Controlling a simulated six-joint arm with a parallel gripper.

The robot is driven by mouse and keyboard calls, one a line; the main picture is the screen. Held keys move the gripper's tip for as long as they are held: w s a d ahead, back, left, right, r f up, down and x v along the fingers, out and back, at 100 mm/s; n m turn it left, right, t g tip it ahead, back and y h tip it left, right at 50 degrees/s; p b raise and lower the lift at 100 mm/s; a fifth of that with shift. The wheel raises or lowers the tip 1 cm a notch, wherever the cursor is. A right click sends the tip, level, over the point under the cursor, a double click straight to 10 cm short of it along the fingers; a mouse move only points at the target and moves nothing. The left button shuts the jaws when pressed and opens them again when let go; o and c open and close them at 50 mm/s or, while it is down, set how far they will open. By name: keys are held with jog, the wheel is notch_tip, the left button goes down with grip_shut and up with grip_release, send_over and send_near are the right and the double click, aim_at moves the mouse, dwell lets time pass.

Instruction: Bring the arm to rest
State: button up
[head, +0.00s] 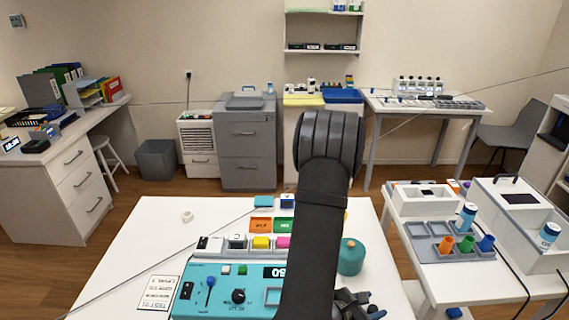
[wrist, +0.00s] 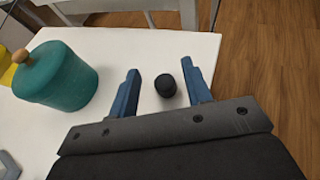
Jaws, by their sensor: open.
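My arm rises through the middle of the head view, and my gripper (head: 362,305) shows only in part at the bottom, right of the arm. In the wrist view my gripper (wrist: 160,67) has its two blue fingers spread apart with nothing gripped. A small black round-topped object (wrist: 165,86) shows on the white table (wrist: 185,42) between the fingers in the picture, touching neither. I cannot tell how far below the fingertips it is. The arm hides part of the table in the head view.
A teal lidded jar (wrist: 58,75) stands left of the fingers; it also shows in the head view (head: 351,258). A turquoise control panel (head: 225,288) lies left of my arm. A side table with a grey tray (head: 440,240) of bottles stands right. Wooden floor (wrist: 265,70) lies past the table edge.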

jog(key=d+r, duration=0.3)
jog(key=r, duration=0.3)
jog(key=shift+w+m+g, duration=0.2)
jog(key=shift+m+g, duration=0.2)
